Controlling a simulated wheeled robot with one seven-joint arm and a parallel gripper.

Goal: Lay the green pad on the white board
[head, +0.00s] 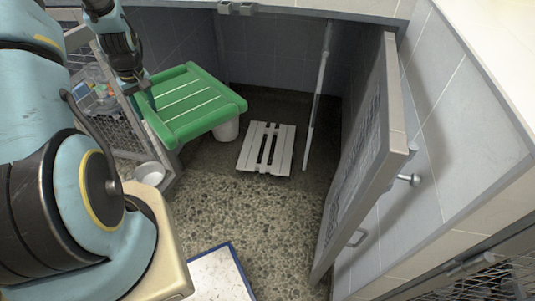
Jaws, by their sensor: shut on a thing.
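The green pad (190,105) is a slatted rectangle with thick rounded edges. It is in the upper left of the head view, tilted a little. My gripper (143,84) is shut on its left edge, with the fingertips partly hidden. The white board (245,152) is a slatted panel lying flat on the kennel floor, right of the pad and lower than it. Its top looks bare.
A grey kennel door (365,150) stands open at the right. A wire rack (108,110) with small coloured items is at the left. A blue-edged white mat (218,277) lies in front. The pebbled floor between is clear.

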